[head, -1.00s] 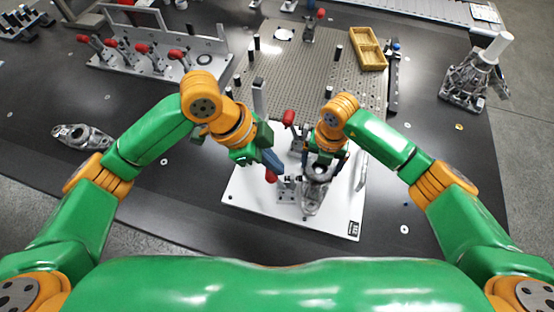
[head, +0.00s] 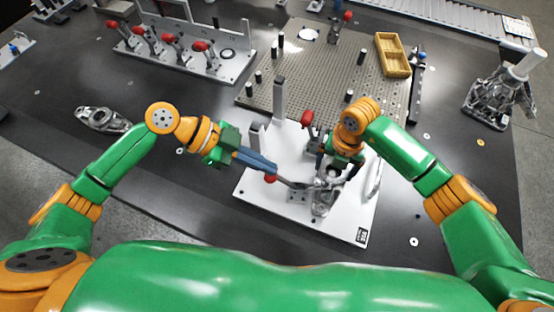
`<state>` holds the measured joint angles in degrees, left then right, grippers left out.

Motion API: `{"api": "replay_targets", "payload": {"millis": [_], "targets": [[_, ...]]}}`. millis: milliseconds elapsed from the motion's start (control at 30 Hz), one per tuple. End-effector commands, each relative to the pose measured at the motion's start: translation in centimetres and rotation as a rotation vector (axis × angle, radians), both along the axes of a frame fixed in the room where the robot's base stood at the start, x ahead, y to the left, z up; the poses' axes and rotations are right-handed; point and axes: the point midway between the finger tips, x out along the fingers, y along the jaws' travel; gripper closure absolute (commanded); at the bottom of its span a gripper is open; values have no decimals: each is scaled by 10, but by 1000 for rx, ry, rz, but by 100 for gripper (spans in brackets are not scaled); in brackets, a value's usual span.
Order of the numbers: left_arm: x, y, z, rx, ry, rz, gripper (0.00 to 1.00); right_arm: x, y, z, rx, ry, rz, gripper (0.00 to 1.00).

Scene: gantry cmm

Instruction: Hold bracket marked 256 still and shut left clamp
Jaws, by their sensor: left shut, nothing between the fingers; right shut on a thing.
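The grey metal bracket (head: 323,203) sits on the right part of a white fixture plate (head: 277,220). My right gripper (head: 334,172) is shut on the bracket from above and partly hides it. The left clamp has a red-tipped handle (head: 271,178) lying low toward the left, and its grey arm (head: 297,185) reaches toward the bracket. I cannot tell whether its tip touches the bracket. My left gripper (head: 273,167) is shut and empty, with its blue fingers just above the red tip; contact is unclear. Another red-handled clamp (head: 307,119) stands upright behind the bracket.
Grey posts (head: 279,98) rise at the plate's back edge. A perforated plate (head: 310,75) with black pins and a yellow tray (head: 393,55) lies beyond. A rack of red-handled clamps (head: 185,55) stands back left. A loose bracket (head: 103,119) lies at left; the dark table around it is clear.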

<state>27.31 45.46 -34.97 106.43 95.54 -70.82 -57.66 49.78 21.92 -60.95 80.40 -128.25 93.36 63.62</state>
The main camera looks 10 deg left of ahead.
Motion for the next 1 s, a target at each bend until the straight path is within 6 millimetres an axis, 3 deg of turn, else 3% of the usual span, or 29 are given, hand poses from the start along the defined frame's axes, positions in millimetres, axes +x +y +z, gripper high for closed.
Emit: {"api": "replay_targets", "payload": {"millis": [200,533,1000], "targets": [[1,21,-17,-170,5,11,100,0,0,0,1,-1,0,100],[2,41,-44,-173,0,7,100,0,0,1,1,-1,1,100],[1,51,-68,-167,-1,3,100,0,0,1,1,0,1,100]]}}
